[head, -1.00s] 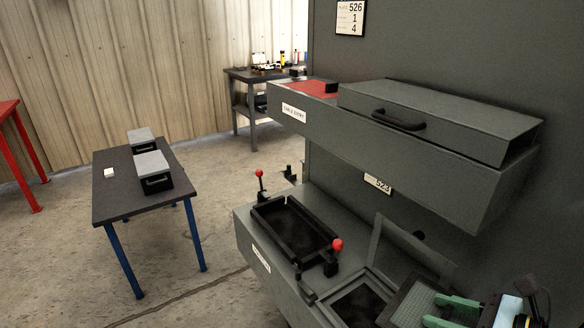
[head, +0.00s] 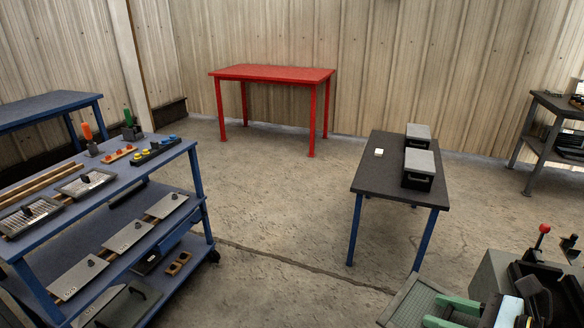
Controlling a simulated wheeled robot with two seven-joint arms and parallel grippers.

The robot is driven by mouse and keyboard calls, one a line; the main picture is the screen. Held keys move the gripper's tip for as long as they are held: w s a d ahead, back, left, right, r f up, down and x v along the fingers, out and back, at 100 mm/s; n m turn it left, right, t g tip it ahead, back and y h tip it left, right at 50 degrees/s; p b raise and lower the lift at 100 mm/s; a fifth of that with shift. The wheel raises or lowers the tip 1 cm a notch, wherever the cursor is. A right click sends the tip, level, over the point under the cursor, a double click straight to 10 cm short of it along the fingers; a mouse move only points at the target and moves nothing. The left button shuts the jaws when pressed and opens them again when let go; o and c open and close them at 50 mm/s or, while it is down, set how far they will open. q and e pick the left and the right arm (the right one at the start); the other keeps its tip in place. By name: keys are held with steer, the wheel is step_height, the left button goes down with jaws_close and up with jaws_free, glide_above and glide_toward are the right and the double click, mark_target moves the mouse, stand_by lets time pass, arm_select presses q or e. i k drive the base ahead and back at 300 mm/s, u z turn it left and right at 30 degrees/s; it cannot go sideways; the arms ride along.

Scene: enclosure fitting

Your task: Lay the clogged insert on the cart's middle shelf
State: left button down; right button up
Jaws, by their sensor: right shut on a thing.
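The clogged insert (head: 406,304), a dark grey meshed panel with a lighter rim, is at the bottom right of the head view. My right gripper (head: 446,312), with green fingers, is shut on it and partly cut off by the lower edge. The blue cart stands at the left, well apart from the insert. Its middle shelf (head: 149,193) carries several grey plates with dark knobs, such as one plate (head: 128,238) near the shelf's middle. A strip at the shelf's far end looks bare. My left gripper is out of view.
The cart's top shelf (head: 168,156) holds tools, blocks and framed inserts. A dark table (head: 376,179) with two lidded boxes stands right of centre. A red table (head: 272,73) is at the back. The machine (head: 491,276) is at the right edge. Open floor lies between cart and dark table.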

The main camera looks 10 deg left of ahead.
mark_target(136, 203)
steer(key=u, duration=0.5)
steer(key=i, duration=6.25)
steer(key=u, duration=2.55)
steer(key=i, duration=2.6)
